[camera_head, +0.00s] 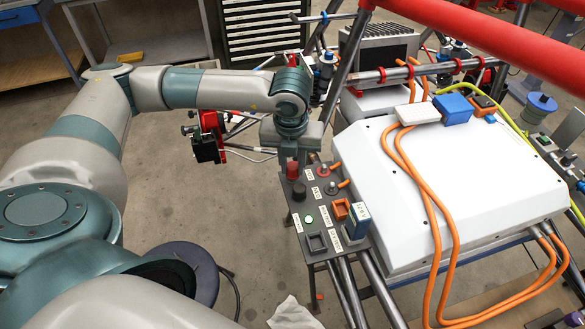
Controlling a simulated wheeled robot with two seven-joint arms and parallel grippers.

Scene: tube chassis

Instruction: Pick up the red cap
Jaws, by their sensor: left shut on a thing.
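The red cap (292,172) is at the top left corner of a dark connector panel (320,252) near the middle of the view. My left gripper (292,162) points down over it, with its fingers shut on the cap. The cap shows just below the fingertips. I cannot tell whether it is still seated on the panel or lifted off. A black cap (299,191) sits on the panel just below it. My right gripper is not in view.
Two orange-cabled plugs stand right of the red cap. An orange socket (341,209) and a blue-white block (356,221) are lower on the panel. A large white case (480,180) with orange cables fills the right. Red tubes cross the upper right.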

